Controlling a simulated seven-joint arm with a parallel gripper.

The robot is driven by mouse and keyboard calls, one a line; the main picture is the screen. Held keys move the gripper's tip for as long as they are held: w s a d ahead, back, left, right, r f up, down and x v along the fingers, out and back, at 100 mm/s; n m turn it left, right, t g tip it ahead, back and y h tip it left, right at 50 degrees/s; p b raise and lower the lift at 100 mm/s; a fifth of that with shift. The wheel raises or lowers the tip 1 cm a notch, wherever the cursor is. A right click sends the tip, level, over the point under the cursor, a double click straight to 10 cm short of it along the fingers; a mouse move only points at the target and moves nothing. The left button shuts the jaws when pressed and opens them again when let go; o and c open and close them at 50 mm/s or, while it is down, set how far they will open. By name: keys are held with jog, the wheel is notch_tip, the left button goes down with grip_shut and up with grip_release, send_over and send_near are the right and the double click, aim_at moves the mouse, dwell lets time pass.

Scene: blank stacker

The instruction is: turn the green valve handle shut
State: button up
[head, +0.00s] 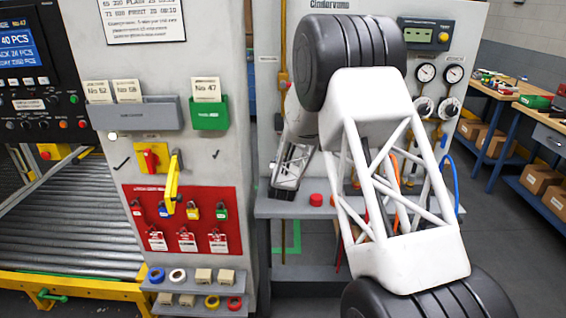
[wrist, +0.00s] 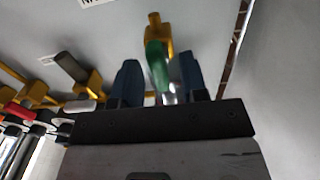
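The green valve handle (wrist: 157,65) shows in the wrist view, on a yellow valve body (wrist: 154,22) on a pale surface. My gripper (wrist: 156,78) has its two blue fingers spread, one on each side of the green handle. The right finger looks very close to the handle; a narrow gap shows on the left. I cannot tell if either finger touches it. In the head view my arm covers the area in front of the panel, and I make out neither the green handle nor the fingertips there.
In the wrist view, a dark-handled valve (wrist: 72,67) and a red handle (wrist: 18,109) sit left of the green one on yellow fittings. In the head view, a red lockout board (head: 180,222) stands left of my arm, and gauges (head: 426,73) are behind it.

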grip_shut()
jog(key=shift+m, duration=0.3)
jog(key=m, duration=0.4)
jog(key=shift+d, duration=0.1)
jog(key=m, duration=0.4)
jog(key=shift+d+m, duration=0.1)
jog(key=shift+m, duration=0.2)
jog(key=m, duration=0.4)
jog(key=shift+f+m, duration=0.15)
jog(key=shift+m, duration=0.15)
jog(key=shift+f+m, duration=0.1)
jog(key=shift+m, duration=2)
